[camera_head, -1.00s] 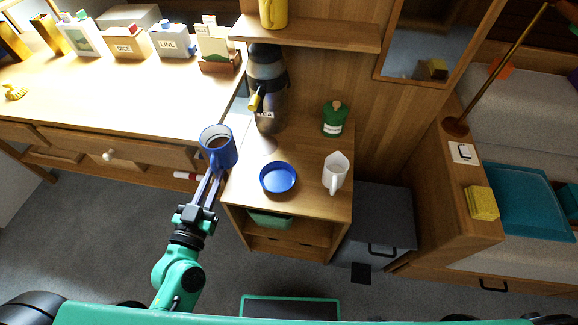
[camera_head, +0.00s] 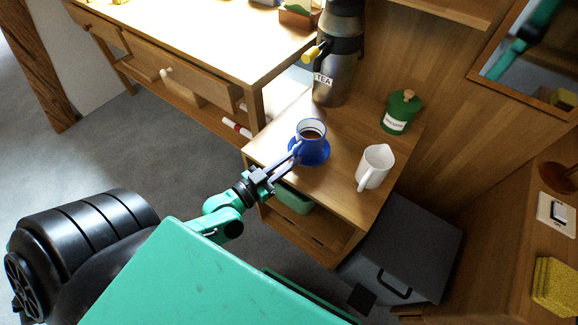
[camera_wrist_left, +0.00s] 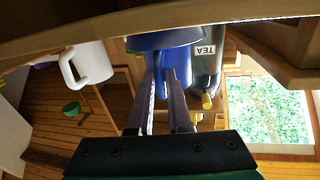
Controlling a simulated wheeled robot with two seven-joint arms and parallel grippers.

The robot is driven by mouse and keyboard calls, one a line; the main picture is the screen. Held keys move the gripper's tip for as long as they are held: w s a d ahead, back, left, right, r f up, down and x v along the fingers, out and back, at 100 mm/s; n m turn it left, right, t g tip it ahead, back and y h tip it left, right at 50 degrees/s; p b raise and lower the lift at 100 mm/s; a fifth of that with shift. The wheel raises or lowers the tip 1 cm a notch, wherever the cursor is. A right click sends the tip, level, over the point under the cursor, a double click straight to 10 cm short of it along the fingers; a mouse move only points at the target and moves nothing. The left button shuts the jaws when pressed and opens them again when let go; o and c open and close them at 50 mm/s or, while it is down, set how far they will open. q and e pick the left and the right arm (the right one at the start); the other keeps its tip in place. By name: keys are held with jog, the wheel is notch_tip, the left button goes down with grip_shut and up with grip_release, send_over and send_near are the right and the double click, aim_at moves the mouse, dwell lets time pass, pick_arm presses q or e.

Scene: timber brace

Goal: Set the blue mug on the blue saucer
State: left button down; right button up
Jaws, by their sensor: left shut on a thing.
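The blue mug (camera_head: 311,148), holding a dark drink, is upright above the blue saucer (camera_head: 325,157) on the small wooden cabinet top. The mug hides most of the saucer. I cannot tell whether the mug's base touches it. My left gripper (camera_head: 292,157) is shut on the mug at its near left side. In the left wrist view, which is upside down, the fingers (camera_wrist_left: 164,92) reach the mug (camera_wrist_left: 174,62), and the saucer (camera_wrist_left: 160,40) shows right beside its base. My right gripper is not in view.
A white pitcher (camera_head: 374,167) stands right of the saucer. A green jar (camera_head: 401,111) and a tall tea dispenser (camera_head: 338,60) stand behind. The desk (camera_head: 215,45) is at the left. The front of the cabinet top (camera_head: 330,195) is clear.

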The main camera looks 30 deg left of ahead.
pick_arm(q)
jog(key=shift+w+f, duration=0.1)
jog(key=shift+f, duration=0.15)
jog(key=c, duration=0.8)
grip_release()
jog(key=shift+f, duration=0.1)
jog(key=shift+c, duration=0.2)
